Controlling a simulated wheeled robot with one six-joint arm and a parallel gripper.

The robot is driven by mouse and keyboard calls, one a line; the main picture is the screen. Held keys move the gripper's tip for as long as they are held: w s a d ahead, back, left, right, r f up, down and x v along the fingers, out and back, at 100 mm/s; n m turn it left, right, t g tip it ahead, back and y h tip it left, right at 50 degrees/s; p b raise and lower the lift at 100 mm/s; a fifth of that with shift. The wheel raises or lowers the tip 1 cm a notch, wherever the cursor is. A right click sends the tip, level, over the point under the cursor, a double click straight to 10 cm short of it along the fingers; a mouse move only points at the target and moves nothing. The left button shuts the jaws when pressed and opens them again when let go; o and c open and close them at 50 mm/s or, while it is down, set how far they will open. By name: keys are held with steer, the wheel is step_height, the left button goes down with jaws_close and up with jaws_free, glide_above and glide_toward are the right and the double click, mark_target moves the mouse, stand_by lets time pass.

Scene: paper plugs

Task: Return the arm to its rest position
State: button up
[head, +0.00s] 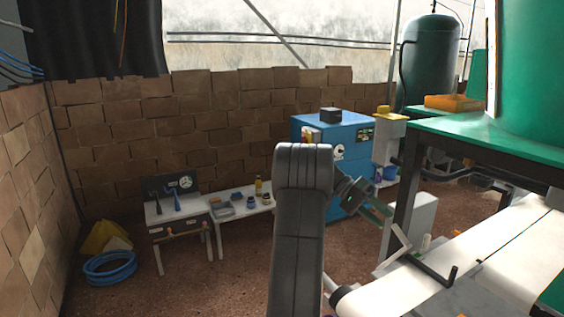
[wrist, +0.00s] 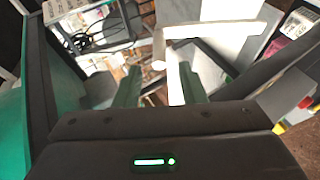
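My arm (head: 300,220) rises dark and upright in the middle of the head view. My gripper (head: 382,216) is to the right of it, above the near end of the white conveyor belt, partly hidden behind the arm. In the wrist view, my gripper (wrist: 160,78) shows two green fingers set apart, so it is open. A pale angled bracket (wrist: 215,36) shows beyond the fingers, and its narrow stem appears in the gap between them. I see no object clamped by the fingers.
The white belt (head: 495,265) and a dark bent lever (head: 440,272) are at right. A green-topped table (head: 455,127) stands behind. A blue cabinet (head: 350,140), small white table (head: 243,208) and blue hose coil (head: 108,268) are farther back. Floor at left centre is clear.

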mark_target(398, 228)
steer(key=x, duration=0.6)
steer(key=shift+p, duration=0.4)
steer(key=b+v, duration=0.2)
steer(key=v, duration=1.2)
steer(key=p+x, duration=0.1)
steer(key=x, duration=1.3)
steer(key=shift+s+d+p, duration=0.15)
steer(key=shift+s+p, duration=0.05)
steer(key=shift+p, duration=0.2)
steer(key=shift+s+d+f+t+y, duration=0.2)
steer(key=shift+s+t+y, duration=0.1)
steer(key=shift+s+t, duration=0.15)
